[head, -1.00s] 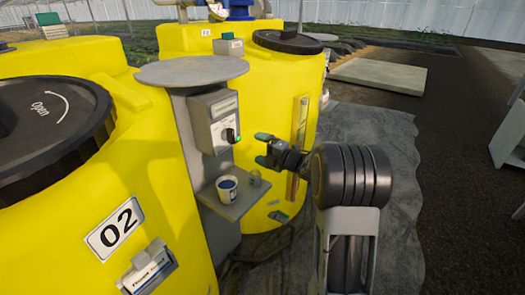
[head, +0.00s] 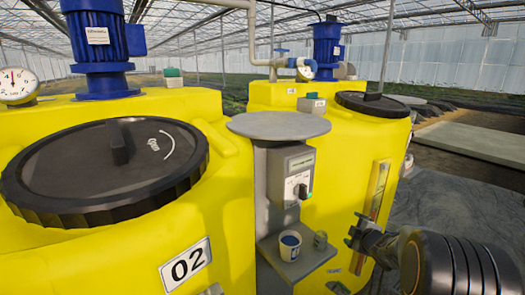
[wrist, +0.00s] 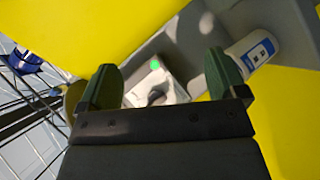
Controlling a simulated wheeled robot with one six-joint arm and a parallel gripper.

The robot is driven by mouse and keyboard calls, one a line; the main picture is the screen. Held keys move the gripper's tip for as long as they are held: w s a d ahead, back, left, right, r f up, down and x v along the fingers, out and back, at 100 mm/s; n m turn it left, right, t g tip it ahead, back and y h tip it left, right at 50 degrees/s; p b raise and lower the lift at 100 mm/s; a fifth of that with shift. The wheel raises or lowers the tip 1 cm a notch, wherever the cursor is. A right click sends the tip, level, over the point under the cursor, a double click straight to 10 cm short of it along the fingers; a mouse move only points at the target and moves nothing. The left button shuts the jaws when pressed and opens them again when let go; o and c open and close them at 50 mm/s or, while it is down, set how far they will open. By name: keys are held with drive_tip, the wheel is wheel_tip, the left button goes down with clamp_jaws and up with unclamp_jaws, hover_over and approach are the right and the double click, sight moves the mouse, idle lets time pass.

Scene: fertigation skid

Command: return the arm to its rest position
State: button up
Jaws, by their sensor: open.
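In the wrist view my gripper (wrist: 163,80) shows two green fingers spread wide. The control box (wrist: 160,90) with its green light shows beyond and between them. My arm extends in from the lower right of the head view.
Yellow tanks (head: 235,190) with black lids (head: 105,170) stand left and behind. A round grey plate (head: 278,125) tops the post. Open floor lies at right.

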drive_tip(key=s+a+r+m+g+h+p, duration=0.1)
drive_tip(key=s+a+m+g+h+p, duration=0.1)
drive_tip(key=s+m+g, duration=0.35)
drive_tip(key=s+a+r+m+g+h+p, duration=0.1)
drive_tip(key=s+m+g+h, duration=0.15)
drive_tip(key=s+m, duration=0.65)
drive_tip(key=s+a+r+g+y+p, duration=0.1)
drive_tip(key=s+a+r+y+p, duration=0.1)
drive_tip(key=s+a+r, duration=0.2)
drive_tip(key=s+a+r+g+y+p, duration=0.1)
drive_tip(key=s+a+r+p, duration=0.1)
drive_tip(key=s+a+r, duration=0.3)
drive_tip(key=shift+s+a+n+y+p, duration=0.4)
drive_tip(key=shift+s+a, duration=1.4)
drive_tip(key=shift+s, duration=0.9)
